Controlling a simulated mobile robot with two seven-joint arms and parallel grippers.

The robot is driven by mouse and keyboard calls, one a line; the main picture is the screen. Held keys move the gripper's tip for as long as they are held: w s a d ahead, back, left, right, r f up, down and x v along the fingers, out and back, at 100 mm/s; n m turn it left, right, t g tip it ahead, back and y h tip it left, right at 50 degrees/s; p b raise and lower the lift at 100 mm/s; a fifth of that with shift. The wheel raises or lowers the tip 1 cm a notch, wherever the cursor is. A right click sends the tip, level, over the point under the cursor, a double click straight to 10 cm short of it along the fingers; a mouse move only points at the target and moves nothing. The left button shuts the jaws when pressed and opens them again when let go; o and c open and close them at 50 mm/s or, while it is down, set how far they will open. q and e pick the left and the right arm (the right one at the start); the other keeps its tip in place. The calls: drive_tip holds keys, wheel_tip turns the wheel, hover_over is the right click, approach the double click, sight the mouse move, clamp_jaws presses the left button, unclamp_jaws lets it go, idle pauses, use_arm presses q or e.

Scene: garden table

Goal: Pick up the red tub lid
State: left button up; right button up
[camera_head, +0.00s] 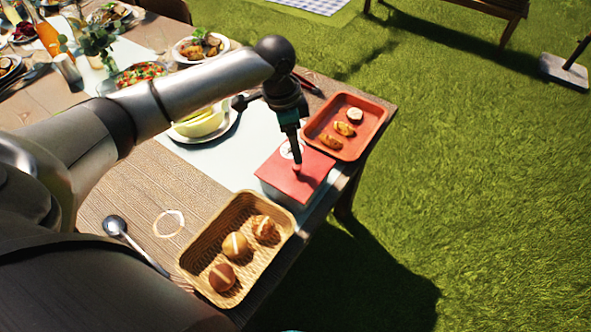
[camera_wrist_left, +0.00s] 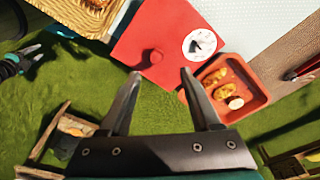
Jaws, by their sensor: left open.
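The red tub lid (camera_head: 305,186) sits flat on a pale tub (camera_head: 283,201) near the table's right edge. It has a small red knob and a round white label. My left gripper (camera_head: 296,160) is directly above the lid, pointing down, with its fingertips close to the knob. In the left wrist view my left gripper (camera_wrist_left: 161,73) is open and empty, and the lid (camera_wrist_left: 178,22) with its knob (camera_wrist_left: 152,57) shows beyond and between the fingertips. My right gripper (camera_wrist_left: 36,56) shows at the left of the wrist view, fingers apart, off to the side over grass.
A wicker basket of rolls (camera_head: 188,262) stands in front of the tub. A red tray (camera_head: 374,123) with several pastries is close behind it. A plate with a yellow-green bowl (camera_head: 201,122) is to the left. A spoon (camera_head: 115,225) lies near the basket. Grass lies beyond the table edge.

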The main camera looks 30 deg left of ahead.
sight(296, 167)
use_arm(q)
drive_tip(key=f, duration=0.2)
drive_tip(key=f+b, duration=0.1)
drive_tip(key=f, duration=0.3)
drive_tip(key=shift+s+d+f, duration=0.15)
drive_tip(key=shift+d+f, duration=0.05)
drive_tip(key=shift+d, duration=0.1)
clamp_jaws()
idle(1.2)
